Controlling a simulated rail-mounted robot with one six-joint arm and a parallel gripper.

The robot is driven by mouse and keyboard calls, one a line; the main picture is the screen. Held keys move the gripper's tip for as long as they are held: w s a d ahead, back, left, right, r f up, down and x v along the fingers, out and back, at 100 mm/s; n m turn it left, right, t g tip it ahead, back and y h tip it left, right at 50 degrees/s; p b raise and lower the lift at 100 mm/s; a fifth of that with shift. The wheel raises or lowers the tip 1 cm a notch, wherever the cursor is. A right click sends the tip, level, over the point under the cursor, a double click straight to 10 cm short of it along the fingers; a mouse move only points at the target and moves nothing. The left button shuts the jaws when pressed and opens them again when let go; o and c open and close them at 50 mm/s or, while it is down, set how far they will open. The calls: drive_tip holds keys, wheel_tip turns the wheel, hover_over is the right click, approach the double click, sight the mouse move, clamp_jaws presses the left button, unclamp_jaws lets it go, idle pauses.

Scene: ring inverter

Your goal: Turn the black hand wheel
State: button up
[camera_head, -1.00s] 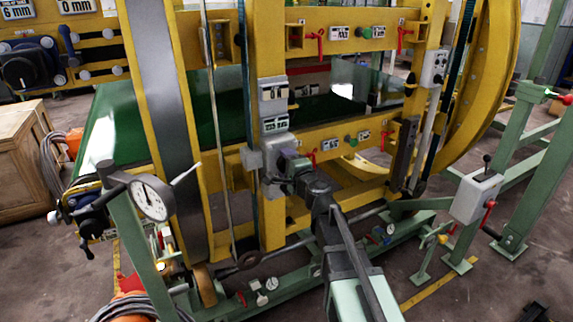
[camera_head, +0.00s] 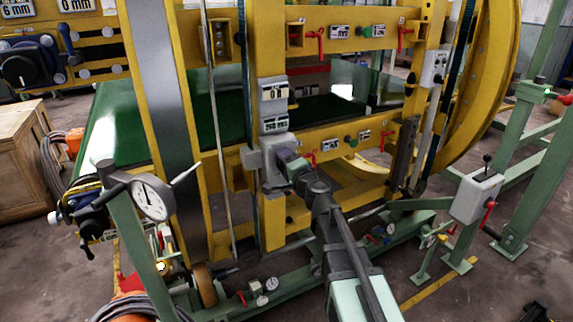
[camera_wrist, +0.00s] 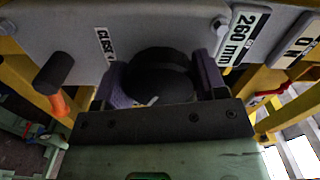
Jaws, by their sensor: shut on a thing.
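The black hand wheel (camera_wrist: 158,78) is a dark round knob on a grey housing in the wrist view, with a small pale mark on its front. My gripper (camera_wrist: 155,88) has its two purple fingers on either side of the wheel and is shut on it. In the head view my gripper (camera_head: 284,160) reaches the grey box on the yellow upright, and the wheel is hidden there behind the gripper. A "CLOSE" label (camera_wrist: 105,47) with an arrow is on the housing, left of the wheel.
A black handle with an orange part (camera_wrist: 55,78) sticks out left of my gripper. A display plate reading 260 mm (camera_wrist: 243,38) is at the upper right. Yellow frame posts (camera_head: 270,225) stand close around my arm. A dial gauge (camera_head: 152,198) is at the left front.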

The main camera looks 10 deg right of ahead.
drive_tip(key=o, duration=0.9)
drive_tip(key=shift+o, duration=0.2)
drive_tip(key=shift+s, duration=0.1)
drive_tip(key=v, duration=1)
drive_tip(key=shift+s, duration=0.35)
drive_tip(key=shift+d, duration=0.1)
